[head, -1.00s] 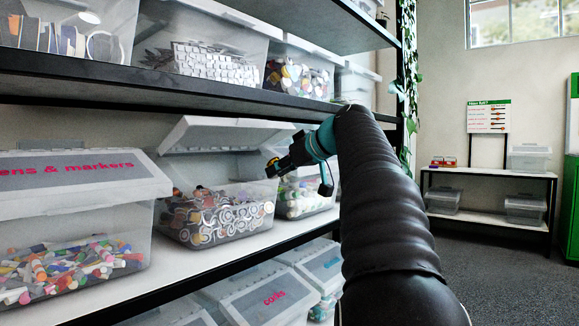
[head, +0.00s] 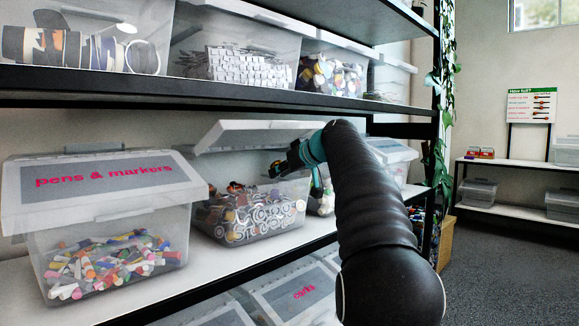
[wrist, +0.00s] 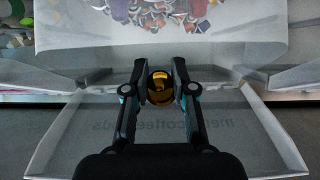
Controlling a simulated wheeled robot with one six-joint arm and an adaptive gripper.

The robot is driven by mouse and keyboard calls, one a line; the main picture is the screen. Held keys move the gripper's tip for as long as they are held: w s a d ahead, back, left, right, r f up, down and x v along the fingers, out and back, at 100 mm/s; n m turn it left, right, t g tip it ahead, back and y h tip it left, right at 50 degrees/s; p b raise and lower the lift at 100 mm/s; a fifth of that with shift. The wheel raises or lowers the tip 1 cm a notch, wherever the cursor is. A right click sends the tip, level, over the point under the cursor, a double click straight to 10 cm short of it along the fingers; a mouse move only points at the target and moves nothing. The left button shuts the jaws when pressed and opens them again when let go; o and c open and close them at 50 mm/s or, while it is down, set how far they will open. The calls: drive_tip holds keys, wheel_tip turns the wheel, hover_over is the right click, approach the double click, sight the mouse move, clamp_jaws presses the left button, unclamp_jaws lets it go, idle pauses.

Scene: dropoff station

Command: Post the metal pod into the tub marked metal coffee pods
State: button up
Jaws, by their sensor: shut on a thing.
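My gripper (wrist: 160,68) is shut on a shiny gold metal pod (wrist: 160,88), held between its two fingertips in the wrist view. In the head view my gripper (head: 288,165) is over the rear right part of a clear open tub (head: 222,236) full of pods, below its raised lid (head: 262,132). I cannot make out the held pod in the head view. The wrist view shows the tub's contents (wrist: 165,12) at the top and a grey lid panel (wrist: 235,128) below, with faint lettering including "coffee pods", partly covered by my gripper.
A tub marked pens & markers (head: 110,240) stands left on the same shelf (head: 160,291). Another tub (head: 322,196) is close on the right, partly behind my arm. The upper shelf (head: 200,97) runs above the raised lid. A tub marked corks (head: 300,292) sits below.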

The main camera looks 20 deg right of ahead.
drive_tip(key=shift+w+a+f+p, duration=0.1)
drive_tip(key=shift+w+a+p, duration=0.25)
drive_tip(key=shift+w, duration=0.5)
drive_tip(key=shift+w+a+f+p, duration=0.1)
drive_tip(key=shift+w+a+p, duration=0.1)
drive_tip(key=shift+w+p, duration=0.55)
drive_tip(key=shift+w+a+f+p, duration=0.1)
drive_tip(key=shift+w+a+p, duration=0.15)
drive_tip(key=shift+w, duration=0.75)
drive_tip(key=o, duration=0.8)
drive_tip(key=v, duration=1.2)
